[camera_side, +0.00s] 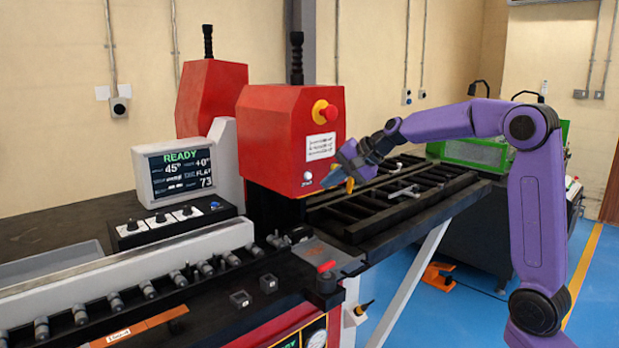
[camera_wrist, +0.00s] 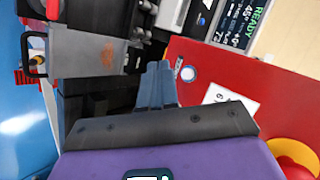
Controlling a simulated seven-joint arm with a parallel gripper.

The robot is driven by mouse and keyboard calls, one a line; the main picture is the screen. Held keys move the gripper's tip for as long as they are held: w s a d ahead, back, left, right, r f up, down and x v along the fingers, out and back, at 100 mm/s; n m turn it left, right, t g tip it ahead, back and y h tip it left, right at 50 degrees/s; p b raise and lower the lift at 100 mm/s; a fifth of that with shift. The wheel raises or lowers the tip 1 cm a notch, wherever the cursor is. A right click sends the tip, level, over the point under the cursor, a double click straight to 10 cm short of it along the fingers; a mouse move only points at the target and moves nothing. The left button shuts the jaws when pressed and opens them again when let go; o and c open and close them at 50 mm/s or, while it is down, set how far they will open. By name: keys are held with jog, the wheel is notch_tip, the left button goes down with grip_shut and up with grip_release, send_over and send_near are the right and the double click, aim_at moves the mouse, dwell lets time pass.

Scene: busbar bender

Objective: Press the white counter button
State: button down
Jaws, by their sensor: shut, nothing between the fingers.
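The white counter button (camera_side: 307,177) is a small round white button low on the red bender head (camera_side: 280,130). In the wrist view the white button (camera_wrist: 188,73) sits near the edge of the red face, just right of my fingertips. My gripper (camera_side: 326,182) is shut and empty, its blue-grey fingertips beside the button's right side in the side view. In the wrist view my gripper (camera_wrist: 158,66) points past the edge of the red face. A gap shows between the fingertips and the button. The display (camera_side: 180,170) reads READY, 45° and 73.
A red and yellow emergency button (camera_side: 325,111) and a white label (camera_side: 320,146) are above the button on the same face. A black rack (camera_side: 400,195) lies behind and below my gripper. A control box with knobs (camera_side: 172,219) stands at left.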

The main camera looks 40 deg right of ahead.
jog(key=shift+w, duration=1.65)
jog(key=shift+w, duration=0.2)
dwell(0.7)
jog(key=shift+w, duration=0.25)
jog(key=shift+w, duration=0.45)
dwell(0.8)
dwell(0.4)
jog(key=shift+s, duration=0.9)
jog(key=shift+s, duration=0.1)
jog(key=shift+s, duration=2.4)
